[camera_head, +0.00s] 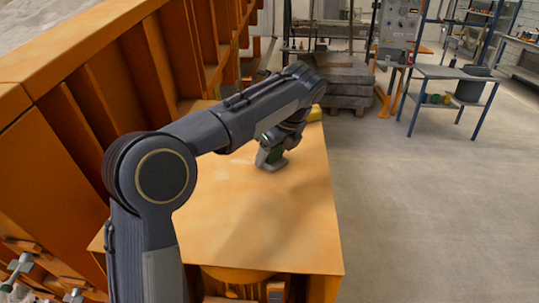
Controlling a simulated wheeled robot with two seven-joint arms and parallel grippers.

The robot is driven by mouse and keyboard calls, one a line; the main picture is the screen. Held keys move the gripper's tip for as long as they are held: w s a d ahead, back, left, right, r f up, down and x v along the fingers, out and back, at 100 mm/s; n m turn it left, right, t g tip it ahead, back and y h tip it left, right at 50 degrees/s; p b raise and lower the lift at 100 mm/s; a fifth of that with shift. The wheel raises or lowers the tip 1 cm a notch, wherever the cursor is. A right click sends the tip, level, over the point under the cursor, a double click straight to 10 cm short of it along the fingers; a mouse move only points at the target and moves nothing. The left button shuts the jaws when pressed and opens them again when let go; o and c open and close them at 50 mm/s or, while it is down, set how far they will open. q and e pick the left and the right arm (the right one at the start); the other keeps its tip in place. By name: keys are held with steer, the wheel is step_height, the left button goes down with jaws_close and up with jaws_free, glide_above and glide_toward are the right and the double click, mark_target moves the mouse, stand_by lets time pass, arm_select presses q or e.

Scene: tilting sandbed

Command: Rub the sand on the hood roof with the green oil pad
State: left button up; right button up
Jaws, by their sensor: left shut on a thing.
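The hood roof (290,225) is a flat orange panel in the middle of the head view, with paler, sand-like patches on its surface. My left arm reaches across it from the left. My left gripper (271,158) points down over the far part of the roof and is shut on the green oil pad (276,154). My right gripper is not in view.
The ribbed orange wall of the sandbed (95,95) rises along the left, with pale sand (45,22) beyond its rim. A yellow thing (315,114) lies at the roof's far edge. A blue-legged table (452,72) stands far right. The grey floor (430,200) on the right is clear.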

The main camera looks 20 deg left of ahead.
mark_target(241, 160)
arm_select(q)
steer(key=shift+w+a, duration=0.1)
steer(key=shift+w, duration=0.1)
steer(key=shift+s+a+f, duration=0.1)
steer(key=shift+s+a, duration=0.3)
steer(key=shift+a, duration=0.7)
steer(key=shift+s+a+f, duration=0.1)
steer(key=shift+s+a, duration=0.25)
steer(key=shift+a, duration=0.7)
steer(key=shift+s+a, duration=0.4)
steer(key=shift+a, duration=0.7)
steer(key=shift+s+a+r, duration=0.1)
steer(key=shift+s+a, duration=0.25)
steer(key=shift+a, duration=0.75)
steer(key=shift+s+a+r, duration=0.1)
steer(key=shift+s+a, duration=0.2)
steer(key=shift+a, duration=0.85)
steer(key=shift+s+a+r, duration=0.1)
steer(key=shift+s+a, duration=0.25)
steer(key=shift+a, duration=0.75)
steer(key=shift+s+a+f, duration=0.1)
steer(key=shift+s+a, duration=0.15)
steer(key=shift+a, duration=0.45)
steer(key=shift+s+a+f, duration=0.1)
steer(key=shift+s+a, duration=0.1)
steer(key=shift+a, duration=0.5)
steer(key=shift+r, duration=0.1)
steer(key=shift+r, duration=2.95)
steer(key=shift+r, duration=1.5)
